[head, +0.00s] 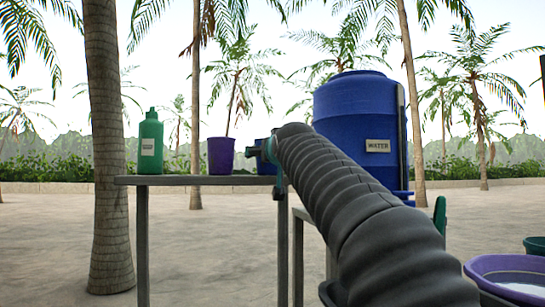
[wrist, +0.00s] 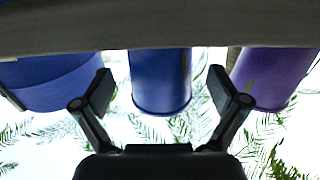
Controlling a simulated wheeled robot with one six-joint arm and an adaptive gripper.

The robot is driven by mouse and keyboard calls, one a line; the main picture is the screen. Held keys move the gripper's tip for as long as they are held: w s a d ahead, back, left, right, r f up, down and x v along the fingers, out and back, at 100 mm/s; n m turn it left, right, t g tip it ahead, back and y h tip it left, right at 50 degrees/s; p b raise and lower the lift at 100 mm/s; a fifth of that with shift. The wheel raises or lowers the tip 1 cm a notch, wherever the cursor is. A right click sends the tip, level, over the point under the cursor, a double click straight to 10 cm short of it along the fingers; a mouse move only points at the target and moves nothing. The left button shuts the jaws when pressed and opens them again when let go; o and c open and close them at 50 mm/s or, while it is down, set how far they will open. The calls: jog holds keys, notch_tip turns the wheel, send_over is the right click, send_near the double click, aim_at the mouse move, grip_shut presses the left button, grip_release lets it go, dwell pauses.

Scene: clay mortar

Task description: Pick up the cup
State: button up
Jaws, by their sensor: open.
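Two cups stand on a grey table (head: 190,181). The purple cup (head: 221,155) is in plain view. A blue cup (head: 266,167) is mostly hidden behind my gripper (head: 262,150) in the head view. The wrist view looks upside down. In it the blue cup (wrist: 160,82) lies between the two spread fingers of my gripper (wrist: 166,92), with gaps on both sides. The purple cup (wrist: 272,78) is beyond the right finger. My gripper is open and empty; I cannot tell how far it is from the blue cup.
A green bottle (head: 151,143) stands left of the purple cup. A big blue water barrel (head: 357,120) stands to the right, behind my arm; it also shows at the left of the wrist view (wrist: 60,82). A purple basin (head: 505,268) is at the lower right. A palm trunk (head: 105,150) rises at left.

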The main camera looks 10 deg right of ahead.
jog(key=shift+w, duration=0.2)
jog(key=c, duration=1.2)
jog(key=shift+c, duration=0.2)
jog(key=shift+r, duration=0.1)
